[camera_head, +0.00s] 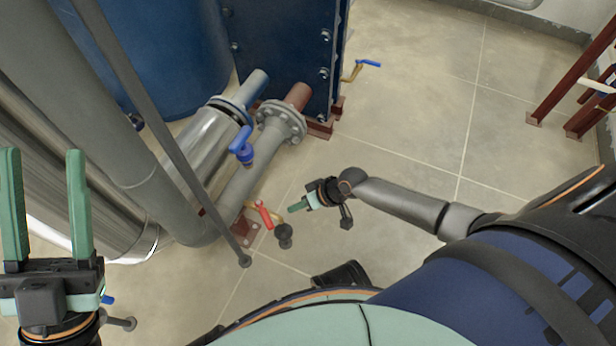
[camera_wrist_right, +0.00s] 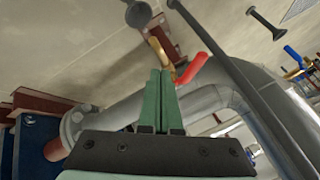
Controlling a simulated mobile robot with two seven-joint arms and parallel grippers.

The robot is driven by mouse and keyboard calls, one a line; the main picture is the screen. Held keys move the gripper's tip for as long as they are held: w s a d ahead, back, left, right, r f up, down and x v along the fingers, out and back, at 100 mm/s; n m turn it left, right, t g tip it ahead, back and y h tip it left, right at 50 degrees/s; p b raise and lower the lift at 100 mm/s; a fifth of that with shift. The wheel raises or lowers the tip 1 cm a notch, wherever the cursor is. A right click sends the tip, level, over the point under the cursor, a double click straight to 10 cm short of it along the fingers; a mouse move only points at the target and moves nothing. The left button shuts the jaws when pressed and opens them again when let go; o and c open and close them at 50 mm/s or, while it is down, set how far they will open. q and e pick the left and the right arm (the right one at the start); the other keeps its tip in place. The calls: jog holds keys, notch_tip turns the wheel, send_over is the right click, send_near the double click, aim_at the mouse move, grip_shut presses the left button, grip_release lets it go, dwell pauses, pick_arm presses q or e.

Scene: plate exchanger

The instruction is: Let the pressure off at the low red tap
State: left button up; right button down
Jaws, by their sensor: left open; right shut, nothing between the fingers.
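The low red tap (camera_head: 264,215) has a red lever on a brass body, low by the grey pipe. It also shows in the right wrist view, its red lever (camera_wrist_right: 194,68) just beyond and to the right of my fingertips. My right gripper (camera_head: 291,208) is shut and empty, to the right of the tap with a small apparent gap. Its green fingers (camera_wrist_right: 163,75) lie together in the right wrist view, and I cannot tell for certain whether they touch the lever. My left gripper (camera_head: 43,155) is open and empty, upright at the left edge.
A blue-handled valve (camera_head: 241,146) sits above on the pipework. Another blue lever (camera_head: 368,63) is by the blue exchanger (camera_head: 290,45). A thin grey rod (camera_head: 160,120) crosses in front of the pipes. The tiled floor (camera_head: 420,130) is clear; a brown frame (camera_head: 575,75) stands far right.

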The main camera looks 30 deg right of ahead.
aim_at(264, 214)
pick_arm(q)
jog(key=shift+d+f, duration=0.2)
jog(key=shift+f, duration=0.6)
pick_arm(e)
jog(key=a, duration=0.4)
jog(key=shift+w+a+f, duration=0.2)
jog(key=shift+a+f, duration=0.05)
jog(key=shift+f, duration=0.15)
pick_arm(q)
jog(key=shift+a+r+p, duration=0.2)
jog(key=shift+r+p, duration=0.1)
jog(key=shift+r, duration=0.15)
jog(key=shift+a+r+p, duration=0.2)
jog(key=shift+r+p, duration=0.1)
jog(key=shift+r, duration=0.15)
pick_arm(e)
jog(key=shift+s+a+m+t+h, duration=0.1)
jog(key=shift+a+m+t+h, duration=0.15)
jog(key=shift+m, duration=0.45)
pick_arm(q)
jog(key=shift+s+r, duration=0.1)
